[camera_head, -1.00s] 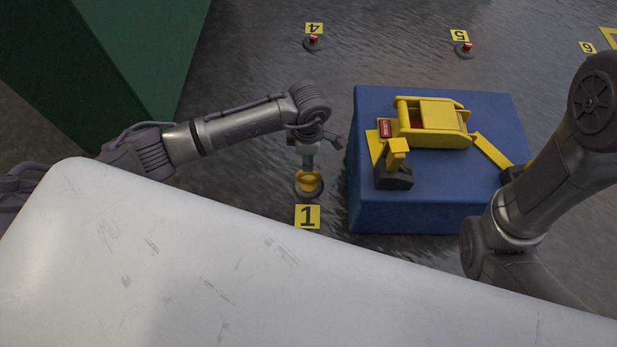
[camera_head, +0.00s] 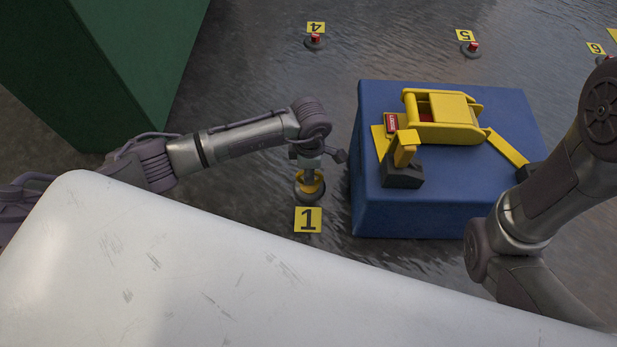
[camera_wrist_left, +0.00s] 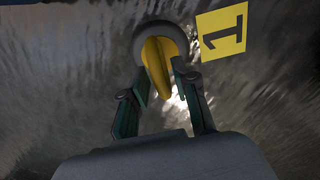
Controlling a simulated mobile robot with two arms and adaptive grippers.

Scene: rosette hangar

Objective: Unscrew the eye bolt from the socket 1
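The yellow eye bolt (camera_head: 320,187) stands in the round grey socket 1 (camera_head: 310,197) on the floor, behind the yellow "1" plate (camera_head: 307,220). My left gripper (camera_head: 311,176) points down right over it and hides part of it in the head view. In the left wrist view the eye bolt (camera_wrist_left: 157,70) shows nearly edge-on between the two fingertips of my left gripper (camera_wrist_left: 161,75). The fingers are apart, with a visible gap beside the yellow ring. The right arm shows at the right, but its gripper is out of view.
A blue block (camera_head: 385,215) with a yellow device (camera_head: 445,115) on it stands close to the right of my left gripper. A green box (camera_head: 110,80) stands at the left. Sockets with red tops (camera_head: 315,39) are farther back. Open wet floor lies between.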

